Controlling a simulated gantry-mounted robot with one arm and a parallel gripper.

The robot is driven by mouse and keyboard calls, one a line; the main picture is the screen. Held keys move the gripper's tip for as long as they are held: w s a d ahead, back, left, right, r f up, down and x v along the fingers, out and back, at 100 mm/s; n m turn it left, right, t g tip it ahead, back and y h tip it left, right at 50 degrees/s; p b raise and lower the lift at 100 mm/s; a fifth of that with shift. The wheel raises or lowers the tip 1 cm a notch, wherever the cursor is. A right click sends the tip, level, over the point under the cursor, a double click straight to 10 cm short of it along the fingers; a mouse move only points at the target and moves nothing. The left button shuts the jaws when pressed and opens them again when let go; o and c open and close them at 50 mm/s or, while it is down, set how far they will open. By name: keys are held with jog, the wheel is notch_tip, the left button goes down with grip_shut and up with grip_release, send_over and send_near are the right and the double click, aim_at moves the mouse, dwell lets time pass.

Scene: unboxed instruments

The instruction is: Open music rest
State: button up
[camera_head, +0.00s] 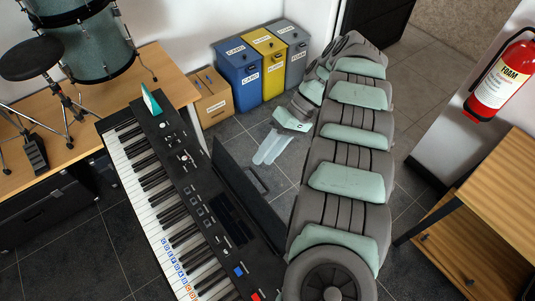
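The keyboard (185,215) runs diagonally from upper left to bottom centre, with white and black keys on its left side and a dark control panel. A dark flat panel, which looks like the music rest (245,195), lies along its right-hand edge; its exact tilt is hard to judge. My gripper (262,161) hangs to the right of the panel's upper end, with two pale, translucent fingers side by side and a narrow gap between them. It appears open and empty, apart from the panel.
A teal wedge-shaped object (151,103) stands on the keyboard's far end. Blue (238,74), yellow (265,60) and grey (292,48) bins and a cardboard box (212,97) stand behind. A wooden table (480,215) is at right. My arm covers much of the centre.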

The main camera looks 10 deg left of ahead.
notch_tip(320, 180, up, 9)
jog(key=p, duration=0.7)
jog(key=shift+f, duration=0.15)
